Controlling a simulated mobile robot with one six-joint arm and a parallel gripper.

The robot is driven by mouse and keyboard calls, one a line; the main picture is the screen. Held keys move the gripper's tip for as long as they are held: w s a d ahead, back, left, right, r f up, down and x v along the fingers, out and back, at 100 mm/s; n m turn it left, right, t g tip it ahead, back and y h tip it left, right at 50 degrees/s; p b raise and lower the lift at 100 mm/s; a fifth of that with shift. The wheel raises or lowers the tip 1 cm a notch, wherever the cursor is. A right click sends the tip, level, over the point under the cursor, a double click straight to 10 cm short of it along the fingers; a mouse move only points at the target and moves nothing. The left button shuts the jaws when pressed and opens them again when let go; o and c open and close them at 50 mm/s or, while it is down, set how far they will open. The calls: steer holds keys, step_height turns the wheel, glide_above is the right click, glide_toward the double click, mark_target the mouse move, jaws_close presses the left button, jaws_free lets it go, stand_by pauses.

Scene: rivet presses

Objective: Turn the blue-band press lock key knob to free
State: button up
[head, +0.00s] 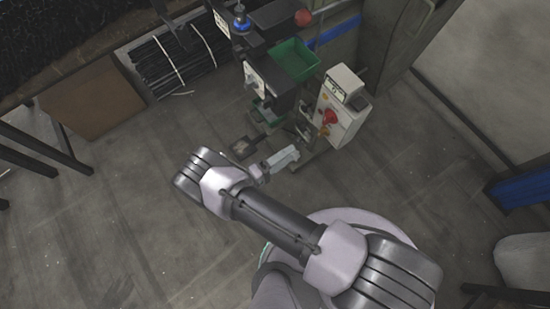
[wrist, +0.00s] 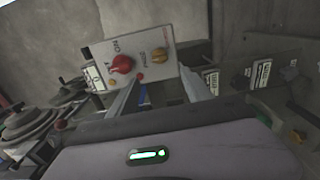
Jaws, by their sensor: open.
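A pale control box (head: 343,108) stands at the right of the press in the head view. Its face (wrist: 138,46) fills the upper middle of the wrist view, turned in the picture. I cannot read the knob settings or tell surely which one is the lock key. The press has a blue band (head: 241,23) near its top. My gripper (head: 294,153) is open and empty, below and left of the box. Its fingers (wrist: 160,78) point toward the panel, apart from both knobs.
A green bin (head: 294,60) sits behind the press. Bundled dark rods (head: 180,62) and a brown board (head: 92,100) lie at the upper left. Dark machine parts (wrist: 40,125) show at the left of the wrist view. The floor at the lower left is clear.

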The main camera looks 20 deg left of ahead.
steer(key=v, duration=0.4)
steer(key=shift+s+a, duration=0.25)
steer(key=shift+s, duration=0.05)
steer(key=w+d+r+m+g, duration=0.25)
steer(key=r+g, duration=0.25)
steer(key=r, duration=0.3)
steer(key=w+d+r+m+g+y, duration=0.1)
steer(key=w+d+r+m+g, duration=0.2)
steer(key=r, duration=0.5)
steer(key=w+d+r+m+g, duration=0.1)
steer(key=d+r+m+g, duration=0.2)
steer(key=r+g, duration=0.4)
steer(key=s+d+r+m+t+y, duration=0.2)
steer(key=s+d+r+y, duration=0.1)
steer(key=r, duration=0.4)
steer(key=s+d+r+m+t+y, duration=0.2)
steer(key=s+d+r+y, duration=0.1)
steer(key=r, duration=0.4)
steer(key=s+d+r+m+t+y, duration=0.2)
steer(key=s+d+r+y, duration=0.2)
steer(key=d+r+y, duration=0.1)
step_height(320, 180, up, 2)
steer(key=shift+r+t+y, duration=0.1)
steer(key=shift+t+y, duration=0.2)
steer(key=shift+y, duration=0.2)
steer(key=shift+s+m, duration=0.1)
steer(key=shift+m, duration=0.15)
